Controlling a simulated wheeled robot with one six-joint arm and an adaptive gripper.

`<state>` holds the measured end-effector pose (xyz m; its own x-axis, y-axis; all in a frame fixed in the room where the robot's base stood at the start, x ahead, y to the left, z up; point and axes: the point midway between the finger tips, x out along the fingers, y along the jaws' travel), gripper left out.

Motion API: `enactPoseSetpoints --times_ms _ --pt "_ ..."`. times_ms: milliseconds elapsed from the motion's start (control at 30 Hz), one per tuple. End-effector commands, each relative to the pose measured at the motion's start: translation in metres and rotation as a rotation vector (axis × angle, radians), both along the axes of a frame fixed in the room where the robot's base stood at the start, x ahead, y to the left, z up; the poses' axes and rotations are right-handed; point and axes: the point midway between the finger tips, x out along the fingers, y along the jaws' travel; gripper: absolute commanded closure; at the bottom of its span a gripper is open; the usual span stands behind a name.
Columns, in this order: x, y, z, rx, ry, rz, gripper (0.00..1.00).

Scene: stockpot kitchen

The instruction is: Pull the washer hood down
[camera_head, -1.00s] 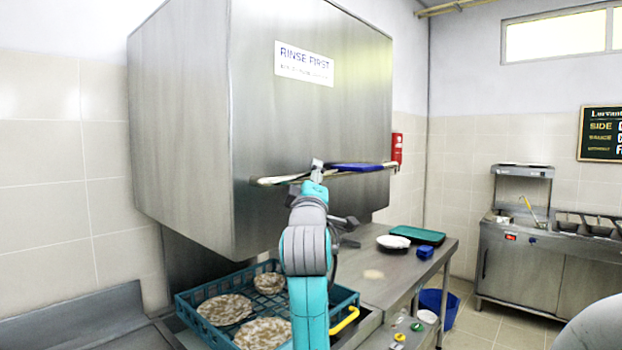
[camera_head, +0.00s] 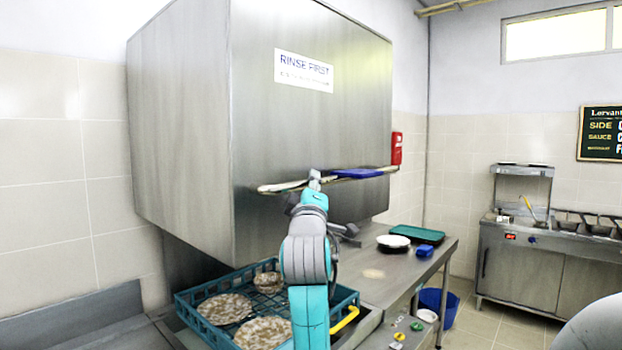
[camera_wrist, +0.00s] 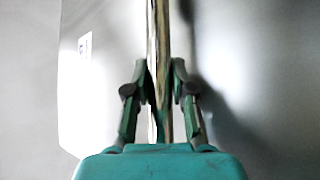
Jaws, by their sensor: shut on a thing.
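The washer hood (camera_head: 320,130) is a big steel box with a "RINSE FIRST" label, raised above a teal dish rack (camera_head: 345,300). Its handle bar (camera_head: 280,187) runs across the lower front, with a blue section (camera_head: 357,173) right of my gripper. My gripper (camera_head: 314,180) is at the bar, left of the blue section. In the wrist view, my gripper's two fingers (camera_wrist: 164,80) are closed on either side of the bar (camera_wrist: 158,30). My arm hides part of the rack and the hood's lower front edge.
The rack holds several soiled dishes (camera_head: 225,308). A steel counter (camera_head: 385,262) to the right bears a white plate (camera_head: 393,241), a green tray (camera_head: 418,234) and a small blue item (camera_head: 423,251). A blue bucket (camera_head: 438,306) stands on the floor.

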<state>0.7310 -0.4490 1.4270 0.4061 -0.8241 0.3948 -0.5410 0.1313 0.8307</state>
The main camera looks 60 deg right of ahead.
Motion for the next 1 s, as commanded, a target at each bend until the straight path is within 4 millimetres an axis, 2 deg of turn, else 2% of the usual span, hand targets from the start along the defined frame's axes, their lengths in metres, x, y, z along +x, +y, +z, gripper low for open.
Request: enactPoseSetpoints --times_ms 267,800,1000 --pt "0.001 -0.001 -0.07 0.008 0.01 -0.001 1.0" --pt "0.001 0.0 -0.239 0.007 0.011 0.001 1.0" --pt "0.001 0.0 -0.295 0.005 0.011 0.0 1.0"
